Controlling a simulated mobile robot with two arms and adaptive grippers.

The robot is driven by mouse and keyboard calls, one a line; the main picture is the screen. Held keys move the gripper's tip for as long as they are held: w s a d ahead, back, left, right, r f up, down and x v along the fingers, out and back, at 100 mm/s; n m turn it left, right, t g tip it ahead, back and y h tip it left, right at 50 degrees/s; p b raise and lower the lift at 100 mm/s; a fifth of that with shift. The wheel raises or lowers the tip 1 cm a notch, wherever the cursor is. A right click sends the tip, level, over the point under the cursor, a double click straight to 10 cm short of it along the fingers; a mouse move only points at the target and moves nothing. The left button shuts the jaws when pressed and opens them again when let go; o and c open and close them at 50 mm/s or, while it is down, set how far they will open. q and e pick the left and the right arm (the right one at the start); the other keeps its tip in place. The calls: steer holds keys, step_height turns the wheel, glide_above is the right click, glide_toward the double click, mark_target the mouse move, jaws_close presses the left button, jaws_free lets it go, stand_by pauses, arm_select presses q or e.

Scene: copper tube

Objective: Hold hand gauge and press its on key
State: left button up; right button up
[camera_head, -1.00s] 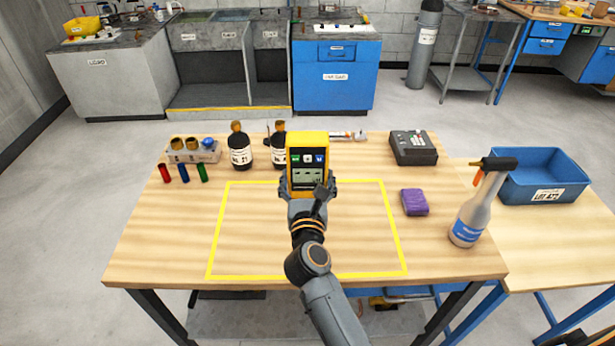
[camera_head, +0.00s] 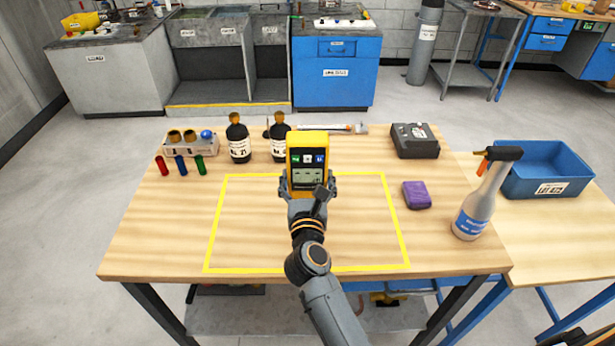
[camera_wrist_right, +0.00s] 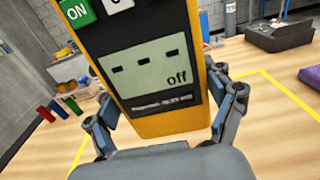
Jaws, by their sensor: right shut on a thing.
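The hand gauge (camera_head: 307,140) is a yellow-cased, dark-faced device, held upright above the table in the middle of the head view. My right gripper (camera_head: 308,190) is shut on its lower part, one finger on each side. In the right wrist view, the gauge (camera_wrist_right: 165,118) fills the upper middle between the fingers. Its display (camera_wrist_right: 150,72) shows three dashes and "off". The green ON key (camera_wrist_right: 77,12) is at the upper left of its face, partly cut off by the frame; the head view shows the key (camera_head: 295,158) whole, with nothing touching it. My left gripper is out of view.
A yellow outline (camera_head: 215,220) marks clear wood on the table. Behind it are two dark bottles (camera_head: 239,140) and a rack (camera_head: 190,145), with three coloured tubes (camera_head: 181,165) before it. A grey box (camera_head: 414,140), purple block (camera_head: 417,195) and spray bottle (camera_head: 478,205) are to the right.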

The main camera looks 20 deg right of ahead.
arm_select(q)
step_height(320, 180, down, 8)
steer(key=b, duration=0.7)
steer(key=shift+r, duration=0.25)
arm_select(e)
steer(key=shift+f, duration=4.25)
arm_select(q)
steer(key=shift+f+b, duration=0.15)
steer(key=shift+b, duration=0.15)
arm_select(e)
steer(key=shift+f, duration=0.15)
steer(key=shift+f, duration=0.2)
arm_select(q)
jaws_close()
arm_select(e)
steer(key=shift+s, duration=0.1)
steer(key=shift+f, duration=0.1)
stand_by(0.5)
